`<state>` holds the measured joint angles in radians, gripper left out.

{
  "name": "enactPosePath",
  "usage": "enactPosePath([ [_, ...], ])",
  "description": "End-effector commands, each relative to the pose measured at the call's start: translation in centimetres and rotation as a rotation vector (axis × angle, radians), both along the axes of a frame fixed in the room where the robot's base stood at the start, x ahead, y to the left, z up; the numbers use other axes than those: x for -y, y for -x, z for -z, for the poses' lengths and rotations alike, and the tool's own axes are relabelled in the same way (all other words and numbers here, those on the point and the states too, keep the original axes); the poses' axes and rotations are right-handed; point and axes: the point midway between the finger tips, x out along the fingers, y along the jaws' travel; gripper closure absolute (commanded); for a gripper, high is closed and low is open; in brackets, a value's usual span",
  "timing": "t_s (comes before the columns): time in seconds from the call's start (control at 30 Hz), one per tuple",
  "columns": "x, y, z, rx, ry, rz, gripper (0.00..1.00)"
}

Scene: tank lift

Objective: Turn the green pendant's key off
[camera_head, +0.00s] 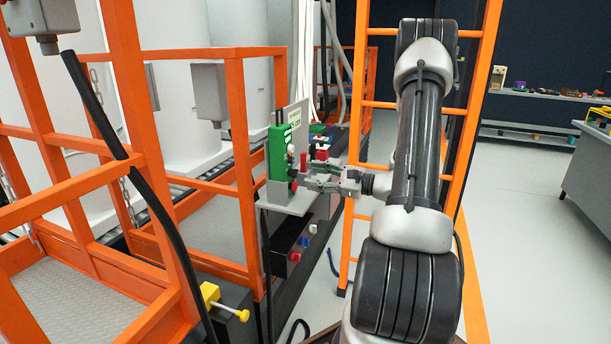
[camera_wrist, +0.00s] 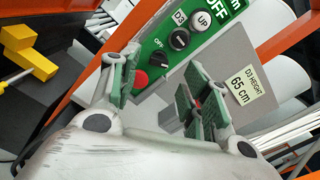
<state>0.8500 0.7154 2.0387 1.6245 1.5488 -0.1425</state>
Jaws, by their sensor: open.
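The green pendant (camera_head: 277,152) stands upright on a grey shelf at the orange frame, in the middle of the head view. A black rotary knob (camera_wrist: 162,61) with a pale mark, apparently the key, sits below those buttons. A red button (camera_wrist: 141,78) is beside it. My gripper (camera_head: 302,178) is close in front of the pendant, and its fingers (camera_wrist: 158,80) are open on either side of the knob's line, with nothing between them.
A grey plate labelled "D3 HEIGHT 65 cm" (camera_wrist: 241,86) is beside the pendant. Orange rails (camera_head: 236,125) stand left of it, and an orange ladder (camera_head: 362,150) stands close to my arm.

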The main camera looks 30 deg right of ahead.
Motion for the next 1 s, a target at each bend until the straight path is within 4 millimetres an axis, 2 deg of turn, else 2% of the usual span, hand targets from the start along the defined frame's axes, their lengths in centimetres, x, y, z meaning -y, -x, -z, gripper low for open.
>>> enactPosePath([
  [0.1, 1.9, 2.2, 0.0, 0.000, 0.000, 0.005, 0.53],
  [0.3, 3.9, 4.9, 0.0, -0.001, 0.000, 0.003, 0.53],
  [0.5, 4.6, 5.9, 0.0, 0.000, 0.000, 0.001, 0.53],
  [0.7, 4.6, 5.9, 0.0, 0.000, 0.000, 0.000, 0.53],
  [0.77, 4.5, 5.9, 0.0, 0.000, 0.001, -0.002, 0.62],
  [0.87, 3.4, 6.0, -0.6, -0.006, 0.027, -0.038, 0.80],
  [0.97, 0.1, 6.6, -2.1, -0.027, 0.104, -0.148, 0.99],
  [1.0, -1.7, 7.2, -2.9, -0.039, 0.154, -0.215, 1.00],
])
